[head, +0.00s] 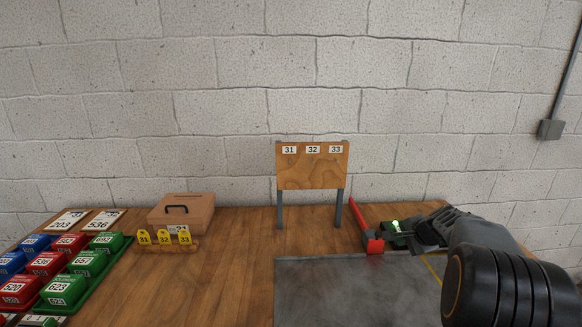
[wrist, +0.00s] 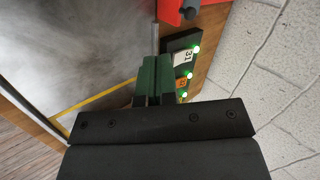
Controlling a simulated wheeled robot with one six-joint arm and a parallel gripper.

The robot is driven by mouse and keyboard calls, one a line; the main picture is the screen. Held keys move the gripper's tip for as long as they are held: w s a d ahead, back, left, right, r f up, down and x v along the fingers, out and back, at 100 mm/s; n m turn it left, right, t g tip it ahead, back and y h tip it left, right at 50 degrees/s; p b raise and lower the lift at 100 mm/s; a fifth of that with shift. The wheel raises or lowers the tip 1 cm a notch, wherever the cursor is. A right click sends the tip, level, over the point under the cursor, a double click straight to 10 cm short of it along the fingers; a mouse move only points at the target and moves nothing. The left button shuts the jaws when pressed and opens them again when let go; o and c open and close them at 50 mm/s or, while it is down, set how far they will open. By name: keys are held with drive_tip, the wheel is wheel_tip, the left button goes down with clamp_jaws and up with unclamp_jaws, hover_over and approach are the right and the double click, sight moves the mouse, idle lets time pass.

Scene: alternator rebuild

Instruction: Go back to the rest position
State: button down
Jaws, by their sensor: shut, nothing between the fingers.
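My gripper shows at the right of the head view (head: 402,239), at the end of my dark arm, low over the back right of the bench. In the wrist view my gripper (wrist: 155,62) has its green fingers together with nothing between them. A dark strip with glowing green lights (wrist: 184,56) and a label reading 31 lies beside the fingers. I cannot tell whether the fingers touch it. One green light (head: 396,223) also shows in the head view.
A red part (head: 374,244) stands left of my gripper. The grey mat (head: 340,290) is bare. A wooden board (head: 312,172) on posts, a brown box (head: 182,212), yellow tags (head: 164,238) and colored bins (head: 62,290) stand to the left. A block wall closes the back.

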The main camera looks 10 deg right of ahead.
drive_tip(key=s+a+n+g+h, duration=0.1)
drive_tip(key=s+a+n+g, duration=0.3)
drive_tip(key=s+a+n, duration=1.1)
drive_tip(key=s+a, duration=0.7)
drive_tip(key=s, duration=0.1)
drive_tip(key=shift+s+a+f+n, duration=0.15)
drive_tip(key=shift+s+a+n, duration=0.1)
drive_tip(key=shift+s+n, duration=0.15)
drive_tip(key=shift+d, duration=0.1)
